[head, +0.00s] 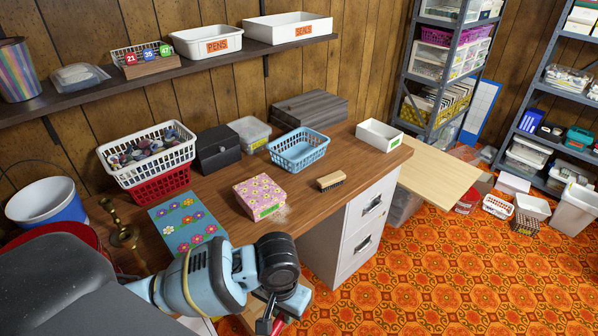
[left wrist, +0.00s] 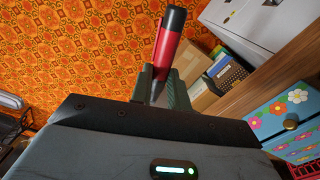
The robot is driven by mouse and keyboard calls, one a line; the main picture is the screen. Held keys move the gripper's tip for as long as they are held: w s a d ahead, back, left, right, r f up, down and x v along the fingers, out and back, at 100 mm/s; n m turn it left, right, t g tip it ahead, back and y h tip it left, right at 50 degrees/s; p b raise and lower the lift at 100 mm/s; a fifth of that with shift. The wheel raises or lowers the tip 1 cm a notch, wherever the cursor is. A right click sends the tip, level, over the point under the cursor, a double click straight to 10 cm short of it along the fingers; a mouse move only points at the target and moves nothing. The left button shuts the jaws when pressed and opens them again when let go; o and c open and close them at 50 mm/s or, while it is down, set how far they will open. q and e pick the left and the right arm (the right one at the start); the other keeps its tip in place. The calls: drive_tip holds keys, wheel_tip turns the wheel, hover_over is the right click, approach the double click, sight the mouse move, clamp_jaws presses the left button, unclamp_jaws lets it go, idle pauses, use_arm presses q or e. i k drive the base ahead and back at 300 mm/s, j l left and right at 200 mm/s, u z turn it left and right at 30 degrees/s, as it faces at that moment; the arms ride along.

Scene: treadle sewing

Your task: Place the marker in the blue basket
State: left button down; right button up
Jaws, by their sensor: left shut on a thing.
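The marker (left wrist: 167,48), red with a black end, is clasped between the fingers of my left gripper (left wrist: 160,80) in the left wrist view and sticks out past the fingertips. In the head view my left gripper (head: 268,322) is low at the bottom edge, partly hidden by my wrist, in front of and below the desk top. A bit of red shows beside its fingers. The blue basket (head: 300,163) is an open lattice basket, looking empty, on the desk top farther back. My gripper is well apart from it. My right gripper is not in view.
The wooden desk (head: 317,208) also holds a pink flowered box (head: 262,195), a brush (head: 331,180), a black box (head: 217,150), a white tray (head: 379,135) and a white basket (head: 147,155) stacked on a red one. A shelf (head: 150,75) runs above.

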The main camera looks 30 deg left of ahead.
sight(299, 157)
drive_tip(key=i+l+u, duration=0.2)
drive_tip(key=i+u, duration=0.15)
drive_tip(key=i, duration=0.25)
drive_tip(key=i+l+u, duration=0.35)
drive_tip(key=i, duration=0.2)
drive_tip(key=i+l+u, duration=0.3)
drive_tip(key=i+l, duration=0.2)
drive_tip(key=i, duration=0.5)
